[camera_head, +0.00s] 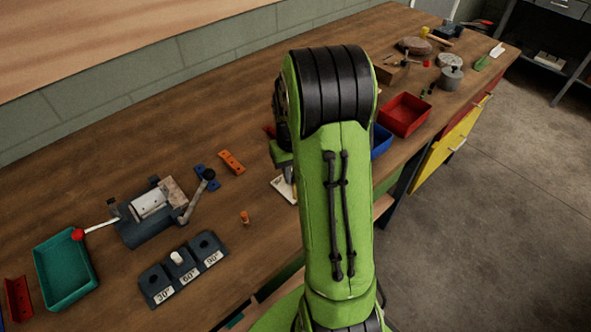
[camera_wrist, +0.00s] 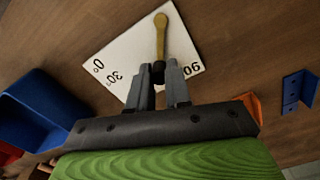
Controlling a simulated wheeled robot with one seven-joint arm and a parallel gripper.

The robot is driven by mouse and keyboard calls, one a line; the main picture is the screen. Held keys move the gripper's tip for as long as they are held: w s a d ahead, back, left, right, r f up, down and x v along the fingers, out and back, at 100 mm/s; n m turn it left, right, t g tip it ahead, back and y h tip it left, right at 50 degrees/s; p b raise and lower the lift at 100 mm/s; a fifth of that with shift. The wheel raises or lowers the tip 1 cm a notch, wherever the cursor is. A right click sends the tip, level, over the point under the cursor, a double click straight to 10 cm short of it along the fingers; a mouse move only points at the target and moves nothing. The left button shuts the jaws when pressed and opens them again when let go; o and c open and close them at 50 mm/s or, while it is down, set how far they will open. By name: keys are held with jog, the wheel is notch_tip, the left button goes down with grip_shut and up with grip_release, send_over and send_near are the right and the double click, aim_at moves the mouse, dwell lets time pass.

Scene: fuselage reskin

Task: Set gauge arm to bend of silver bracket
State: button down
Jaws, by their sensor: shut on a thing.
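The gauge is a white plate (camera_wrist: 120,62) with the marks 0, 30 and 90 readable in the wrist view. Its brass arm (camera_wrist: 161,38) runs from the plate's far corner towards my gripper and lies between the 30 and 90 marks. My gripper (camera_wrist: 158,74) is shut on the dark knob at the near end of this gauge arm. In the head view the gauge plate (camera_head: 284,189) is partly hidden behind my green arm. A bending tool (camera_head: 146,218) holds a pale metal piece (camera_head: 174,192); I cannot tell if it is the silver bracket.
Angle blocks (camera_head: 184,270) marked 30, 60 and 90 stand at the front, a white peg in the middle one. Orange (camera_head: 231,162) and blue (camera_wrist: 298,91) brackets lie near the gauge. Green (camera_head: 65,269), red (camera_head: 404,115) and blue (camera_wrist: 38,108) bins stand around.

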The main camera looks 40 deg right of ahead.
jog(key=shift+w+a+n, duration=0.1)
jog(key=shift+n, duration=0.2)
jog(key=c, duration=1.1)
grip_release()
jog(key=shift+o, duration=0.2)
notch_tip(320, 180, up, 16)
jog(key=p, duration=0.4)
jog(key=shift+p, duration=0.35)
jog(key=shift+a, duration=0.1)
